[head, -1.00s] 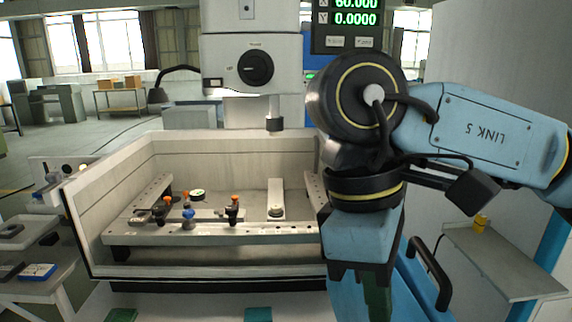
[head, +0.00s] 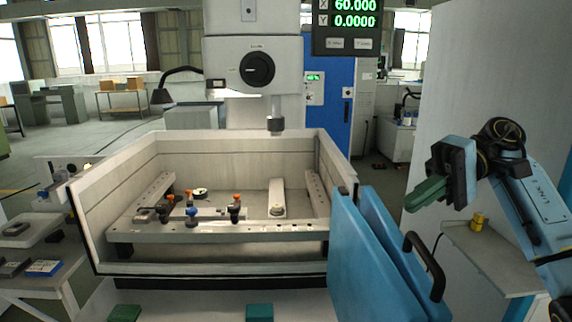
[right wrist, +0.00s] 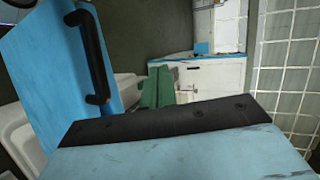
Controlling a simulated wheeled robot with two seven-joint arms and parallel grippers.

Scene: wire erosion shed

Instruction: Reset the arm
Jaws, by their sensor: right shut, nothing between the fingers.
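My right gripper (head: 427,194) has green fingers that are shut with nothing between them. In the head view it is at the right, above and to the right of the blue door with a black handle, pointing left and slightly down. Its green fingers (right wrist: 157,87) also show in the right wrist view, pressed together, in front of a pale cabinet. My right arm folds back at the right edge of the head view. My left gripper is not in view.
The machine's open tank (head: 220,258) holds clamps and small fittings. The blue door (head: 372,262) with its black handle (head: 425,265) stands right of it. A grey shelf (head: 490,262) with a yellow item (head: 479,222) lies below my right gripper. A side table (head: 50,283) stands at left.

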